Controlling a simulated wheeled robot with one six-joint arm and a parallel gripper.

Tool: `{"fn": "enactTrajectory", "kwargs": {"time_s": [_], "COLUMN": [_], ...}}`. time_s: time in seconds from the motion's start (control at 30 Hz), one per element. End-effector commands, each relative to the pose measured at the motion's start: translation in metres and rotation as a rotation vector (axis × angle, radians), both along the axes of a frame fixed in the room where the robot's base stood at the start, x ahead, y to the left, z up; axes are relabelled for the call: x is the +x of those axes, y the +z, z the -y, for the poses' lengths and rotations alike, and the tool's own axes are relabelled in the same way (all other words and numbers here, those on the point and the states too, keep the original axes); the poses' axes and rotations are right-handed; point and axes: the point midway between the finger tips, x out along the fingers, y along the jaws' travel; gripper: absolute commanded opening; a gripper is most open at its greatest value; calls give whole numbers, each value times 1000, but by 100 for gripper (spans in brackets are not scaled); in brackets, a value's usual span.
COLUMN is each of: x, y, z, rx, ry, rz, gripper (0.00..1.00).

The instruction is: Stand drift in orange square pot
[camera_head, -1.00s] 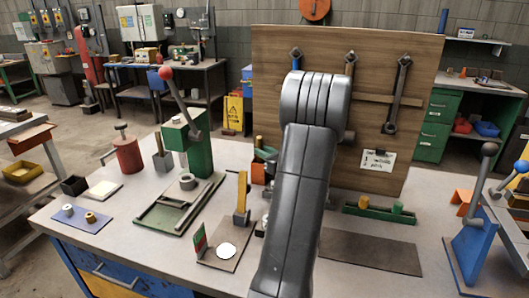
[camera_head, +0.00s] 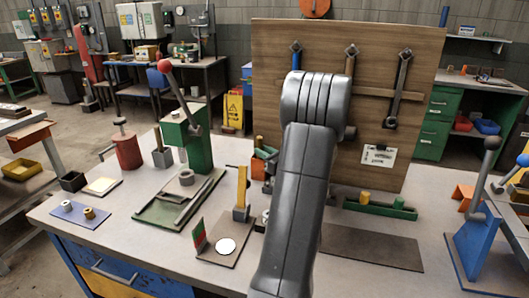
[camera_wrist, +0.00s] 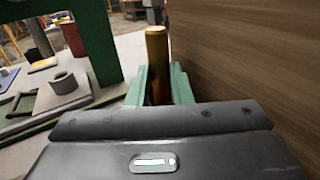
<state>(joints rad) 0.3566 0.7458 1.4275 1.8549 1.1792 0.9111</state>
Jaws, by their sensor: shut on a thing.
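A brass-coloured round bar, which I take to be the drift (camera_wrist: 157,50), stands upright in the wrist view. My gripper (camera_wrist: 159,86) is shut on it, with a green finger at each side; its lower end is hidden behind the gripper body.
The wooden tool board (camera_head: 400,100) rises close at the right in the wrist view. A green press (camera_head: 195,145) stands left on the bench. A green tray (camera_head: 380,209) with yellow and green pieces lies before the board. A dark mat (camera_head: 370,247) is bare.

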Motion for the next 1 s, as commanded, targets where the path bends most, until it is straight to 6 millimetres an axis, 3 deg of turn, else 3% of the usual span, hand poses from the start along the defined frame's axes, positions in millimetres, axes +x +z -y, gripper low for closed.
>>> {"fn": "enactTrajectory", "kwargs": {"time_s": [0.2, 0.23, 0.37, 0.7, 1.0], "x": [0, 0, 0, -1, -1], "y": [-4, -4, -4, -2, 52], "z": [0, 0, 0, 0, 0], "rx": [0, 0, 0, -1, -2], "ry": [0, 0, 0, 0, 0], "rz": [1, 1, 0, -3, 5], "gripper": [0, 21, 45, 45, 45]}}
